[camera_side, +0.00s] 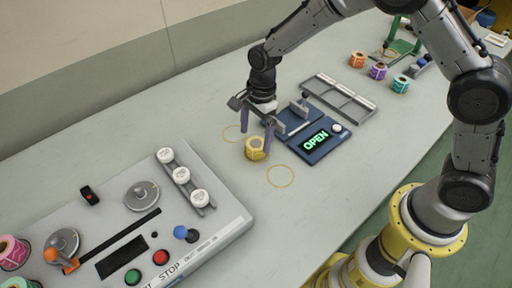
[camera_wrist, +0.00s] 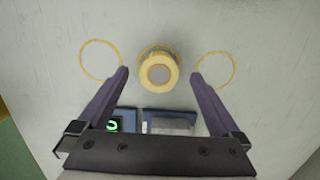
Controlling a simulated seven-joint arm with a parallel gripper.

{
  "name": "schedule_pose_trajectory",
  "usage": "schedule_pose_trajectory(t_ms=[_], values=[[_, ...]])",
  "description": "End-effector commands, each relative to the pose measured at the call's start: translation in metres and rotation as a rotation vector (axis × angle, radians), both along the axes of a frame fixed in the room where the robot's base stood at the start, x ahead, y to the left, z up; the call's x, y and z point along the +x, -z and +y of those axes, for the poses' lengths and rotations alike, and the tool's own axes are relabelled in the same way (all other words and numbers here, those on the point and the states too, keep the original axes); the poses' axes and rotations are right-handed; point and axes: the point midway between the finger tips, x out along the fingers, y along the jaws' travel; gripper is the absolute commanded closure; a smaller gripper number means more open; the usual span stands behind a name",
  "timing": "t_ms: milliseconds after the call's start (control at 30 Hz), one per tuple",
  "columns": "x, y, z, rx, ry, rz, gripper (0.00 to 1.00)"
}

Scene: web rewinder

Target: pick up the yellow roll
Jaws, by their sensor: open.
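The yellow roll (camera_side: 255,149) stands upright on the table beside the blue device, between two yellow circles marked on the tabletop. In the wrist view the yellow roll (camera_wrist: 158,73) shows from above with a grey core, slightly beyond the fingertips. My gripper (camera_side: 256,136) is just above and around the roll in the side view, its purple fingers spread apart. In the wrist view my gripper (camera_wrist: 159,75) is open, one finger to each side of the roll, with nothing held. I cannot tell whether a finger touches the roll.
The blue device (camera_side: 310,137) with a lit OPEN display is right of the roll. A grey rack (camera_side: 340,98) lies behind it. Orange (camera_side: 357,59), purple (camera_side: 378,71) and teal (camera_side: 401,84) rolls stand at the far right. A grey control panel (camera_side: 225,219) fills the left front.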

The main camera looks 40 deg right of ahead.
Motion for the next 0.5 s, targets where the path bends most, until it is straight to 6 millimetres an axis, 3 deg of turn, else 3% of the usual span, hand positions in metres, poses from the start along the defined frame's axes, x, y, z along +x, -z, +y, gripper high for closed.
schedule_pose_trajectory(t_ms=[233, 500], values=[[-0.001, 0.036, -0.002, -0.001, 0.000, 0.005, 0.00], [-0.001, 0.042, -0.001, 0.000, 0.001, 0.001, 0.00]])
